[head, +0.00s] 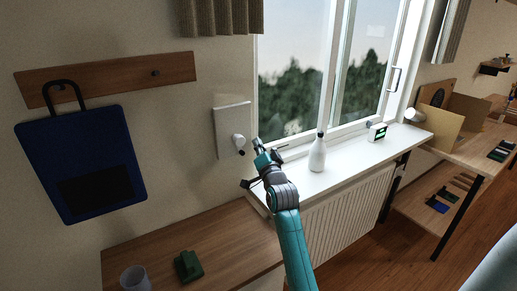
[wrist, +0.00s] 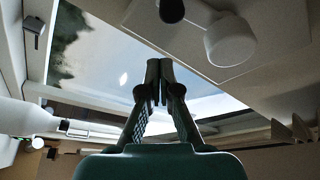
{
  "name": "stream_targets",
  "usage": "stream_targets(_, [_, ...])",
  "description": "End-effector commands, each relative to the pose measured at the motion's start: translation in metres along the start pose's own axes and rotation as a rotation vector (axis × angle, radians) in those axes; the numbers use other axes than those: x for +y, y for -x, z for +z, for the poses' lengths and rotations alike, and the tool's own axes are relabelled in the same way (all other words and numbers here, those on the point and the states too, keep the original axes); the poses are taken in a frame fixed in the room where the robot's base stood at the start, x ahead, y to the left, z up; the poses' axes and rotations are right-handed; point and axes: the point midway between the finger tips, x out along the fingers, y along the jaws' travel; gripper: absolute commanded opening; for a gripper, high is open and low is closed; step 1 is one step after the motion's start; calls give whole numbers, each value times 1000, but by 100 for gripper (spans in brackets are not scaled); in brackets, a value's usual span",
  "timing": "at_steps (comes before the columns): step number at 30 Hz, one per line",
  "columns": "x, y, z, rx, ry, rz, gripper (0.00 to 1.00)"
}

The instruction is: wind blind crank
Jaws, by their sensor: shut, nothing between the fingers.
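The blind crank is a white round hub (head: 238,141) with a small dark knob (head: 242,152), mounted on a pale wall plate (head: 232,118) left of the window. In the wrist view the white hub (wrist: 232,42) is at upper right and the dark knob (wrist: 171,9) is at the top edge, partly cut off. My gripper (head: 257,144) is just right of the crank in the head view, apart from it. In the wrist view my gripper's fingertips (wrist: 159,66) are together and empty, below the knob. A pleated grey-brown blind (head: 220,14) hangs at the top, its upper part out of view.
A white bottle (head: 318,154) and a small clock (head: 377,132) stand on the windowsill (head: 345,158). A blue bag (head: 80,165) hangs from a wooden rail at left. A glass (head: 134,279) and a green object (head: 188,266) are on the wooden table below.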

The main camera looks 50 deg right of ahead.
Motion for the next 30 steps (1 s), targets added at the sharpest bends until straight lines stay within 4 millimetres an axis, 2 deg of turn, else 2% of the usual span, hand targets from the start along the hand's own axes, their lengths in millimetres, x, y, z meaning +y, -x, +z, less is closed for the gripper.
stream_targets(2, [-1, 0, 0, -3, 0, -1, 0])
stream_targets(12, [-10, 59, -2, -3, 0, 0, 0])
stream_targets(18, [-14, 85, -4, -2, 0, 0, 0])
stream_targets(23, [-16, 94, -5, -2, 0, -1, 0])
stream_targets(30, [-16, 96, -5, -2, 0, -1, 0])
